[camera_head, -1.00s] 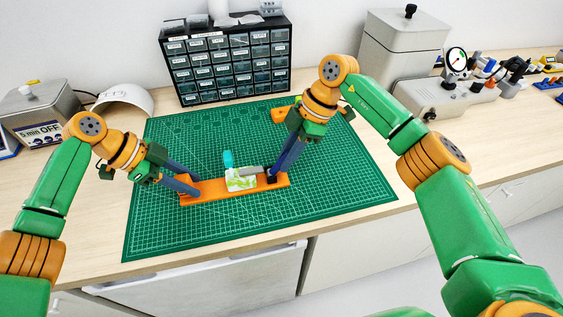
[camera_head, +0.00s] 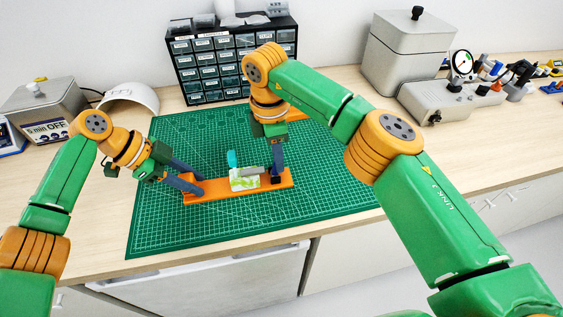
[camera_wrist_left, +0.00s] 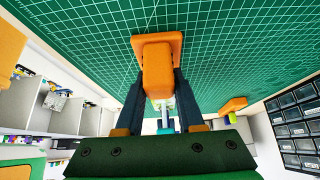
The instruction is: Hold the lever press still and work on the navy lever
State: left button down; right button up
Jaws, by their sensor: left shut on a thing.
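The lever press has a long orange base (camera_head: 212,194) on the green mat, with a white-and-green block (camera_head: 243,184), a teal piece (camera_head: 232,159) and a grey bar. A small dark piece at the base's right end may be the navy lever; the fingers partly cover it. My left gripper (camera_head: 194,186) is shut on the orange left end of the press, which shows between its fingers in the left wrist view (camera_wrist_left: 158,75). My right gripper (camera_head: 277,172) points down at the right end. Its fingers overlap in this view, so their opening and any contact are unclear.
The green cutting mat (camera_head: 165,225) is clear in front of the press. An orange object (camera_wrist_left: 234,105) lies on the mat behind it, partly hidden in the head view. A drawer cabinet (camera_head: 215,72) stands at the back, and a gauge device (camera_head: 450,98) at the right.

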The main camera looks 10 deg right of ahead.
jog(key=shift+o, duration=1.4)
jog(key=shift+f, duration=0.1)
jog(key=shift+a+r, duration=0.2)
jog(key=shift+r, duration=2.85)
